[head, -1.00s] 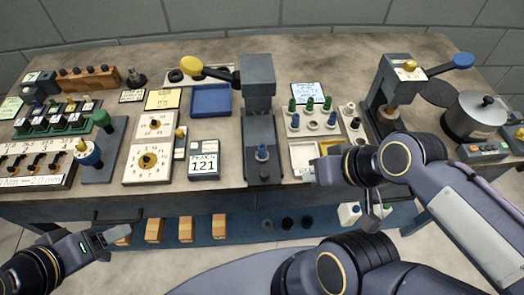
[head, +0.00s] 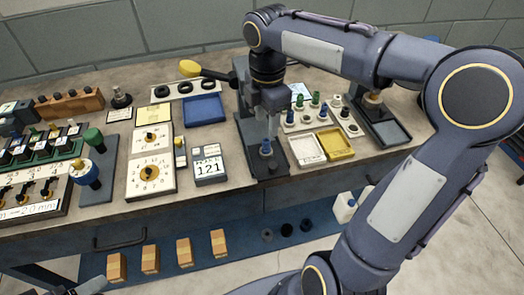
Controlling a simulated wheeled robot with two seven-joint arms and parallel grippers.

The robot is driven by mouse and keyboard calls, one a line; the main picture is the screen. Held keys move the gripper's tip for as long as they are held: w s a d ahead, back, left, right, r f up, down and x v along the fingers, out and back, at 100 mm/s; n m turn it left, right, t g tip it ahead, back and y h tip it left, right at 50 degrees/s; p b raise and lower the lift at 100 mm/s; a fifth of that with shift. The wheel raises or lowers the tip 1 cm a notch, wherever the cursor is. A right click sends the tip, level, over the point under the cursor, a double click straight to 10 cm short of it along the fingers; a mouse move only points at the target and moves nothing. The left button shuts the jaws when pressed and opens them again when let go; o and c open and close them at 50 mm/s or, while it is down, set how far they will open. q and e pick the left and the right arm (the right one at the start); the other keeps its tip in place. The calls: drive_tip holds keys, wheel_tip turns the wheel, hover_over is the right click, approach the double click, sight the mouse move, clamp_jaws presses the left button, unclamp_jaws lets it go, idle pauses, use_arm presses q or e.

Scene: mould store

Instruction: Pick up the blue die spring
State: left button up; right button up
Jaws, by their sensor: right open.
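A small blue upright piece (head: 266,147), which looks like the blue die spring, stands on the dark base of the press (head: 271,167). My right gripper (head: 270,132) points down just above it, open, with its fingers around or just over its top; I cannot tell whether they touch it. The arm hides much of the press. Other small blue and green pieces stand in a pale rack (head: 310,124) to the right. A grey part of my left gripper (head: 92,286) shows at the lower left edge, too cropped to read its jaws.
White (head: 307,150) and yellow (head: 337,144) trays lie right of the press. A display reading 121 (head: 208,166) and dial plates (head: 151,174) stand left. A blue tray (head: 203,108) is behind. Wooden blocks (head: 184,252) sit on the lower shelf.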

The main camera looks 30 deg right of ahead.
sight(266, 140)
wheel_tip(266, 140, down, 6)
drive_tip(key=shift+s+a+f, duration=0.1)
drive_tip(key=shift+s+f, duration=0.05)
drive_tip(key=shift+f, duration=0.1)
clamp_jaws()
idle(0.3)
